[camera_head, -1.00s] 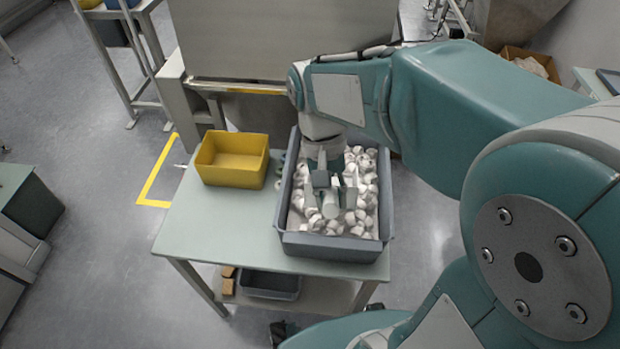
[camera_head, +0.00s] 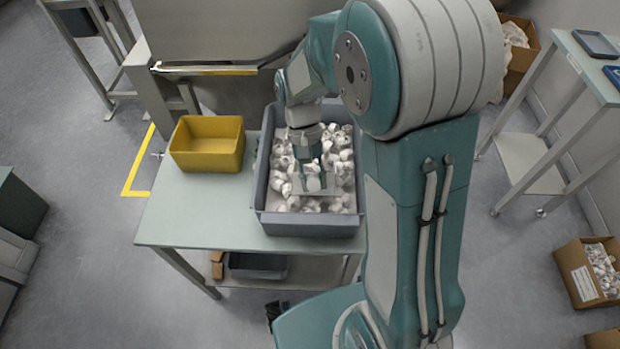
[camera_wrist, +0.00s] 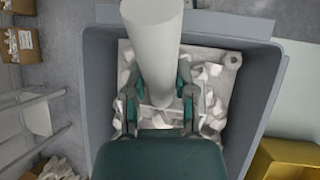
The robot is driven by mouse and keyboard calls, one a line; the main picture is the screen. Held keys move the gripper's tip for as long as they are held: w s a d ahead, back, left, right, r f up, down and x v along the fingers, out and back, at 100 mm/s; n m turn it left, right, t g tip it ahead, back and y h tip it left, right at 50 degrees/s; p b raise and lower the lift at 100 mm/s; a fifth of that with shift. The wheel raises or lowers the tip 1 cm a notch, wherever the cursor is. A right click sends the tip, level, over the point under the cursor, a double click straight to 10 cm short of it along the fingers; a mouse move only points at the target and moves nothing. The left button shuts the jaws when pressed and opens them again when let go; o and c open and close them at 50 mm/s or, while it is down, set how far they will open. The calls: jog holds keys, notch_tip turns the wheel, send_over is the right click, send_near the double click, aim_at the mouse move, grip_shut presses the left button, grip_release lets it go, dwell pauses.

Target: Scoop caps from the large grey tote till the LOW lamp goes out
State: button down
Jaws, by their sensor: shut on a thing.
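The large grey tote (camera_head: 292,222) stands on the table and holds many white caps (camera_head: 343,150). My gripper (camera_head: 312,176) points down inside the tote, over the caps. It is shut on a pale, thick cylinder that looks like the handle of a scoop (camera_head: 313,184). In the wrist view the handle (camera_wrist: 155,45) runs up the picture between the fingers of my gripper (camera_wrist: 160,98). A pale flat surface shows below the handle among the caps. I cannot tell how many caps lie on it. I cannot make out the LOW lamp.
A yellow bin (camera_head: 207,145) sits left of the tote on the pale green table (camera_head: 190,220). A large grey machine with a yellow-edged lip (camera_head: 205,70) stands behind. A side table (camera_head: 580,65) and cardboard boxes (camera_head: 590,275) stand at the right. The table's front left is clear.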

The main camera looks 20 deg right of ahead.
aim_at(308, 174)
jog(key=shift+t, duration=0.6)
jog(key=w+f, duration=0.3)
jog(key=shift+w+f, duration=0.25)
jog(key=shift+t+h, duration=0.4)
jog(key=shift+t, duration=0.4)
jog(key=w, duration=0.1)
jog(key=w+d+f, duration=0.1)
jog(key=w+f, duration=0.1)
jog(key=shift+w+d, duration=0.15)
jog(key=shift+d, duration=0.25)
jog(key=shift+w+d+r+m+t+h, duration=0.15)
jog(key=shift+w+r+t+h, duration=0.1)
jog(key=shift+w+t, duration=0.35)
jog(key=shift+w+d+r+m+t+h, duration=0.15)
jog(key=shift+w+r+t, duration=0.1)
jog(key=shift+w+t, duration=0.3)
jog(key=s+r, duration=0.2)
jog(key=r, duration=0.1)
jog(key=s+a+r+t, duration=0.1)
jog(key=s+r, duration=0.1)
jog(key=r, duration=0.2)
jog(key=s+a+r+t, duration=0.1)
jog(key=s+r, duration=0.1)
jog(key=r, duration=0.2)
jog(key=shift+s+a+h, duration=0.2)
jog(key=shift+s+h, duration=0.05)
jog(key=shift+h, duration=0.05)
